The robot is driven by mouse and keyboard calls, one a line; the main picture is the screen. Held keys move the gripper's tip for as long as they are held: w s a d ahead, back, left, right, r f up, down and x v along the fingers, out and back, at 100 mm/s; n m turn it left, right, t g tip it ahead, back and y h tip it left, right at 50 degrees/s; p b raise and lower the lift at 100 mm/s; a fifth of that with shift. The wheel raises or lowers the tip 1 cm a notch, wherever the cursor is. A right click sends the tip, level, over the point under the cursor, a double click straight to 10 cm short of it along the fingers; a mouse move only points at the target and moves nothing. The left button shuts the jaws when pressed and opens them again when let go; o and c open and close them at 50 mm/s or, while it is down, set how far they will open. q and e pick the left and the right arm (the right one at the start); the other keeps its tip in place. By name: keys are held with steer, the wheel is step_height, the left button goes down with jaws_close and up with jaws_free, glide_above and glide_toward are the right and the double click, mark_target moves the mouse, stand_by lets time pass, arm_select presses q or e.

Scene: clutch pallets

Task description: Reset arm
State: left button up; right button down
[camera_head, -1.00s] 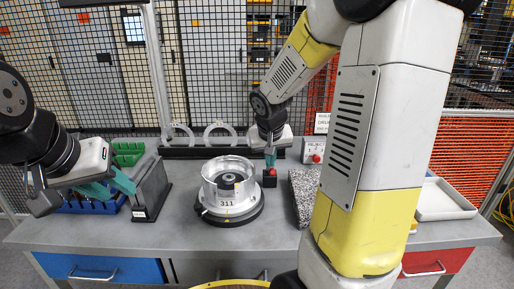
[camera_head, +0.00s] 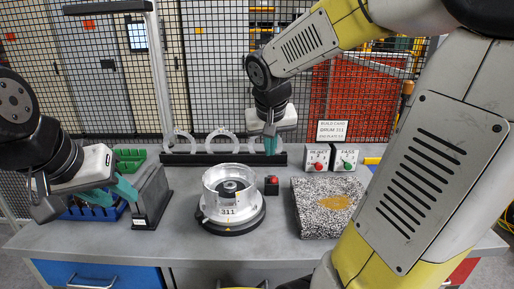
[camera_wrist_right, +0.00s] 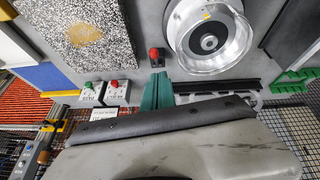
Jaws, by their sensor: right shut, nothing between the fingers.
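My right gripper (camera_head: 270,142) hangs above the back of the grey bench, over the rack side of a small box with a red button (camera_head: 271,186). Its teal fingers are shut and empty; they also show in the right wrist view (camera_wrist_right: 157,92). My left gripper (camera_head: 122,187) is at the left, its teal fingers beside the dark upright holder (camera_head: 151,197). I cannot tell whether the left fingers are apart. A clear-walled metal drum marked 311 (camera_head: 229,184) sits on a round black base in the middle of the bench.
A speckled slab (camera_head: 318,222) with a tan patch lies right of the drum. Behind it stand the reject box (camera_head: 316,157), the pass box (camera_head: 346,158) and a build card (camera_head: 332,131). A rack of rings (camera_head: 222,158) runs along the back. A blue bin (camera_head: 95,212) is at the left.

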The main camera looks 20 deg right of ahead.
steer(key=shift+s, duration=0.1)
steer(key=s+a+r+n+t+y, duration=0.1)
steer(key=s+a+y, duration=0.3)
steer(key=s, duration=1)
steer(key=shift+a+r+n, duration=0.2)
steer(key=shift+a+n, duration=0.2)
steer(key=shift+a, duration=0.3)
